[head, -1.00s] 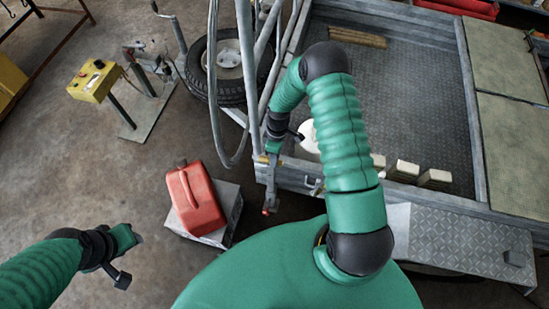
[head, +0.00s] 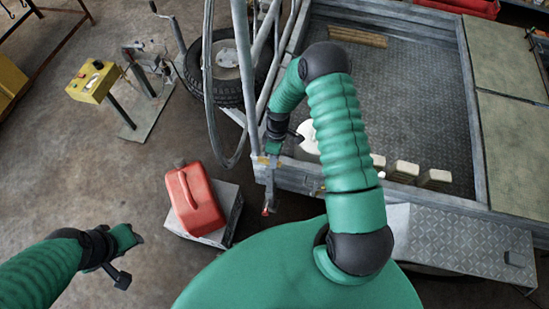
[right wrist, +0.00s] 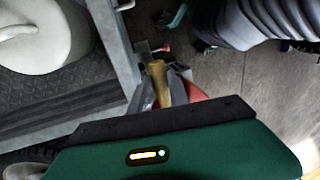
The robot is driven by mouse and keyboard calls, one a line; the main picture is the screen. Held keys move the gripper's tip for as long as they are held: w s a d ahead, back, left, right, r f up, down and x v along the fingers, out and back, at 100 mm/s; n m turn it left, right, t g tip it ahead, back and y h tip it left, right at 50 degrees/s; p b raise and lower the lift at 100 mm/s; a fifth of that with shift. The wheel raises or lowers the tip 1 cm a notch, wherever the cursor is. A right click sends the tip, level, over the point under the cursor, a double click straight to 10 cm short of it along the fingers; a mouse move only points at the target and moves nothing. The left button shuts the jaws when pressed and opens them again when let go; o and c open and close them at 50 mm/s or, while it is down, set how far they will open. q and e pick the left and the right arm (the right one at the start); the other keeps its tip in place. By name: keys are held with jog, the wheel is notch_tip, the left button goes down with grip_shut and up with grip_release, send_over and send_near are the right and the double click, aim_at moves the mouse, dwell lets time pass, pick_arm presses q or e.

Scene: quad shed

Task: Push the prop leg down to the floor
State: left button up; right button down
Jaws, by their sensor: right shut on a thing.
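The prop leg (head: 270,188) is a grey steel bar at the trailer's near left corner, with a red tip at its lower end. It hangs close to upright beside the trailer frame. Whether its foot touches the floor cannot be told from above. My right gripper (head: 272,155) is at the top of the leg and shut on it. In the right wrist view a tan, brass-like piece (right wrist: 160,82) shows between the grey fingers; most of the leg is hidden there. My left gripper (head: 128,240) hangs low over the floor at the left, away from the leg; its jaws are unclear.
A red fuel can (head: 192,198) lies on a grey box (head: 228,210) left of the leg. A spare wheel (head: 222,70) and curved tubes (head: 208,110) stand behind. The trailer bed (head: 405,95) holds several pale blocks. Floor is clear between the can and yellow box (head: 95,80).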

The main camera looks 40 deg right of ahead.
jog(key=shift+d, duration=0.15)
notch_tip(320, 180, down, 13)
jog(key=b, duration=1)
jog(key=shift+f, duration=0.2)
jog(key=shift+s, duration=0.1)
jog(key=c, duration=1.6)
grip_release()
jog(key=shift+c, duration=0.2)
jog(key=o, duration=0.4)
jog(key=shift+r, duration=0.15)
